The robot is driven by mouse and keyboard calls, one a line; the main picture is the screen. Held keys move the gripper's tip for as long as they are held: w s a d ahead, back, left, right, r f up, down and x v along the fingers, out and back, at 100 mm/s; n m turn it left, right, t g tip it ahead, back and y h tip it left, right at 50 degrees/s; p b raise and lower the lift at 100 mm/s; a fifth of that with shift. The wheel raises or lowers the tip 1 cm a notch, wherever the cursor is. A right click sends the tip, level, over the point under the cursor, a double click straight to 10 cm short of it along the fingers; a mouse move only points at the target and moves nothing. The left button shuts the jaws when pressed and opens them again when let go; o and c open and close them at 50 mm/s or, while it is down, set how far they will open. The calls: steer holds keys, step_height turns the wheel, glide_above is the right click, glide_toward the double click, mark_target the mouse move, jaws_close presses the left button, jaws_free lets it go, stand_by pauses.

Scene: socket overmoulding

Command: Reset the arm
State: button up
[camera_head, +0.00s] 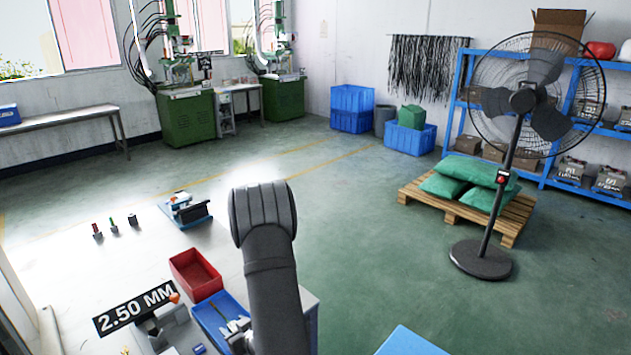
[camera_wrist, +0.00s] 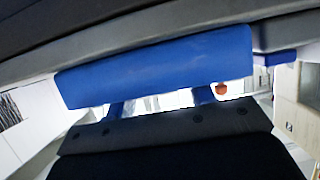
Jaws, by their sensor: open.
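My own dark grey arm link (camera_head: 270,260) rises in the lower middle of the head view, bent at a rounded joint, and runs down out of the frame. I cannot pick out my gripper for certain in either view. The wrist view shows a close blue padded bar (camera_wrist: 155,67) across two short blue posts, with a dark grey bolted plate (camera_wrist: 165,132) below it. I cannot tell what this structure is.
A red bin (camera_head: 195,274) and a blue tray (camera_head: 212,318) stand left of my arm, near a black "2.50 MM" sign (camera_head: 136,307). A small blue-and-black fixture (camera_head: 186,209) stands further back. A fan (camera_head: 525,100) and a pallet (camera_head: 450,205) stand right. Green floor between is clear.

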steer(key=shift+r, duration=1.05)
